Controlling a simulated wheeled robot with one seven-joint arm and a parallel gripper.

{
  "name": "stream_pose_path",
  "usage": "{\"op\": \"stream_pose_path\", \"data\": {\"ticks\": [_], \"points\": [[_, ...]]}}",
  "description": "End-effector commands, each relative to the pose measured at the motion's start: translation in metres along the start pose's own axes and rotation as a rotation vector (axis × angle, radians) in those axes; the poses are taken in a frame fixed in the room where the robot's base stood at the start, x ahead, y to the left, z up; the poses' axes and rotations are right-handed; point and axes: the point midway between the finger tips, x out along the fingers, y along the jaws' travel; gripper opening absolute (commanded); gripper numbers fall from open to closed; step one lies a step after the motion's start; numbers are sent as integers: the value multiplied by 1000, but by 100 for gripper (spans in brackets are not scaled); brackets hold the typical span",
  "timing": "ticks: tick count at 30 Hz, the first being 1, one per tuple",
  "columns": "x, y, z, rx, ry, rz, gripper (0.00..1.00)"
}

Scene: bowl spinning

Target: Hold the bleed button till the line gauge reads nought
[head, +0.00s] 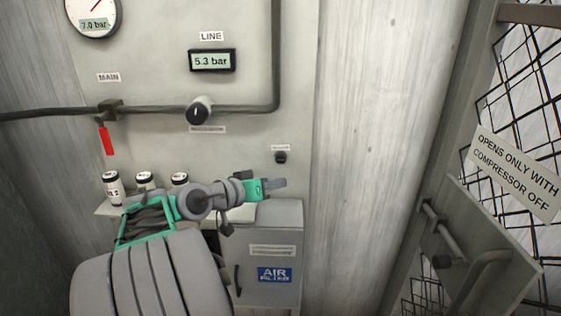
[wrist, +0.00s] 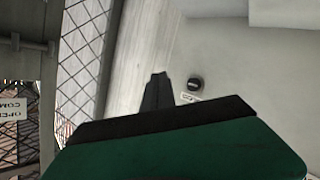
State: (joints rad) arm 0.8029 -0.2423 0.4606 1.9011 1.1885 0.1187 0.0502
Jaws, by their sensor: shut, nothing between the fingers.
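The line gauge (head: 212,61) on the wall panel reads 5.3 bar under its LINE label. A small dark round button (head: 280,158) sits low on the panel below a small label too small to read. What looks like the same button shows in the wrist view (wrist: 195,83), to the right of the fingers. My gripper (head: 280,183) is shut and empty, below the button in the head view and apart from it in the wrist view (wrist: 158,78).
A round gauge (head: 93,14) reads 7.0 bar. A red lever (head: 106,141) hangs at MAIN, and a black knob (head: 198,111) sits on the pipe. Several cans stand on a shelf (head: 103,209). A grey cabinet (head: 287,236) is below; a mesh gate (head: 520,90) stands right.

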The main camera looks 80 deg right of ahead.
Motion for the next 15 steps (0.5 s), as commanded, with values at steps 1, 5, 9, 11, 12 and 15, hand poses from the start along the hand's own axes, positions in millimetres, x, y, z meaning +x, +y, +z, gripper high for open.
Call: {"op": "stream_pose_path", "data": {"ticks": [1,5,9,11,12,15], "points": [[3,-1,-3,0,-1,1,0],[14,-9,-11,-1,-3,1,0],[29,-20,-23,0,-2,1,0],[35,-25,-27,0,-2,0,0],[40,-27,-30,0,-3,1,0],[48,-35,-35,0,-2,0,0]]}}
